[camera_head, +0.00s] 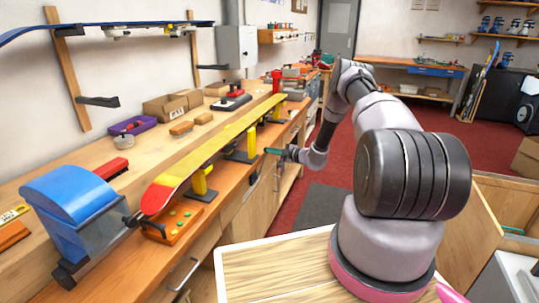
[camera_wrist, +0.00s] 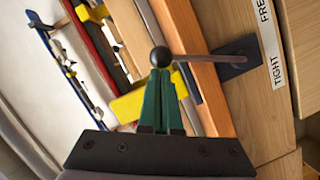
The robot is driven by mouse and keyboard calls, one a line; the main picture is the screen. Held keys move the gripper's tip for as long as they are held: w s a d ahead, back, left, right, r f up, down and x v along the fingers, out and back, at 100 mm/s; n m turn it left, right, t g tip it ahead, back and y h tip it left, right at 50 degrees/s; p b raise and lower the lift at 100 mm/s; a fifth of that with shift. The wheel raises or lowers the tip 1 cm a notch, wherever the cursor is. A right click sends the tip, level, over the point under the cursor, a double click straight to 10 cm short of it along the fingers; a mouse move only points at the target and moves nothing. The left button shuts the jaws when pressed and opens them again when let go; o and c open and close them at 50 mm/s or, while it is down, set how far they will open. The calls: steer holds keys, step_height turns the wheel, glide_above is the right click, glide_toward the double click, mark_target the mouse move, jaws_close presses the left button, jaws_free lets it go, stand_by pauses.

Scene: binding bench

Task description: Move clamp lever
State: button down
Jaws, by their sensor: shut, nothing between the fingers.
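The clamp lever (camera_wrist: 205,58) shows in the wrist view as a thin brown rod with a black ball knob (camera_wrist: 160,57). Its other end meets a dark plate (camera_wrist: 238,66) on the wooden bench front. A white label strip (camera_wrist: 270,40) beside the plate reads FREE and TIGHT; the plate lies nearer TIGHT. My gripper (camera_wrist: 161,75) has its green fingers together, with the knob right at their tips; I cannot tell whether they touch. In the head view my gripper (camera_head: 272,151) is at the bench's front edge, beside a yellow clamp (camera_head: 241,149). The lever is not clear there.
A red-and-yellow ski (camera_head: 214,145) lies along the bench on yellow supports. A blue machine (camera_head: 75,210) stands at the near left. Boxes, brushes and a purple tray (camera_head: 133,130) lie behind the ski. Red floor (camera_head: 310,185) is open right of the bench.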

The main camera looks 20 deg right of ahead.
steer(key=shift+w+d+f+m, duration=0.15)
steer(key=shift+w+d+f, duration=0.05)
steer(key=shift+w+d, duration=0.2)
steer(key=shift+w+d+f+m, duration=0.2)
steer(key=shift+w+d, duration=0.1)
steer(key=shift+w, duration=0.2)
steer(key=shift+d, duration=0.1)
steer(key=shift+r, duration=0.1)
steer(key=s+a+r+v, duration=0.1)
steer(key=a+v, duration=0.1)
steer(key=v, duration=1)
steer(key=shift+s+d+r, duration=0.2)
steer(key=shift+s+r, duration=0.15)
steer(key=shift+r, duration=0.1)
